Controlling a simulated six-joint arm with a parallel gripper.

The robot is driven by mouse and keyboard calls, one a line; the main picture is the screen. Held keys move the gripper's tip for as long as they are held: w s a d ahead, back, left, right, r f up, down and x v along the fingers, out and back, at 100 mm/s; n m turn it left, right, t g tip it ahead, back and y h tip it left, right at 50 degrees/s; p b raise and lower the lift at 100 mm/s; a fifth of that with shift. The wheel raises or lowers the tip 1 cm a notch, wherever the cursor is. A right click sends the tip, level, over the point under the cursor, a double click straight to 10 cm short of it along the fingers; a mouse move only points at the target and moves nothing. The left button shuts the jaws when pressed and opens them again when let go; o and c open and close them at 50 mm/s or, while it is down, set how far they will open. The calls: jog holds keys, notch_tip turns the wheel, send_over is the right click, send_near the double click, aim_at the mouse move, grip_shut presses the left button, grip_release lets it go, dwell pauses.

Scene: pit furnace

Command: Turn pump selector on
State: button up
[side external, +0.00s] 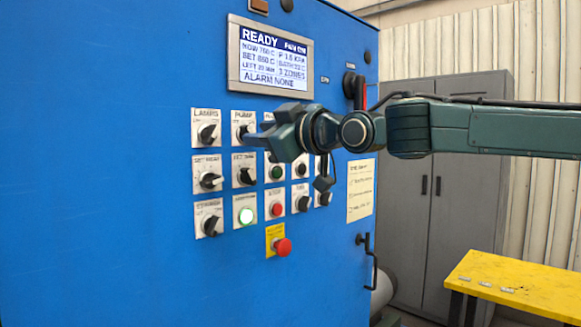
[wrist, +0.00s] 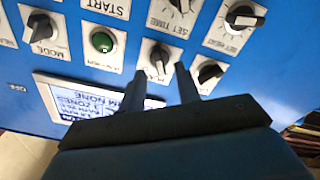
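The pump selector (side external: 243,131) is a black knob on a white plate labelled PUMP, in the top row of the blue panel, right of the lamps selector (side external: 207,133). My gripper (side external: 252,137) is close in front of it and partly covers its plate in the side view. In the upside-down wrist view, the pump knob (wrist: 160,57) shows between the tips of my two fingers (wrist: 160,66), which are apart. I cannot tell whether the fingers touch the knob. Its pointer direction is hard to read.
Other knobs and buttons sit close around, including a green lamp (wrist: 102,41), the set heat knob (wrist: 243,16) and a red emergency button (side external: 282,247). The display (side external: 270,58) above reads READY. A yellow table (side external: 520,285) stands at the lower right.

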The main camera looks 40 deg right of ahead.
jog(key=shift+w, duration=1.45)
grip_shut()
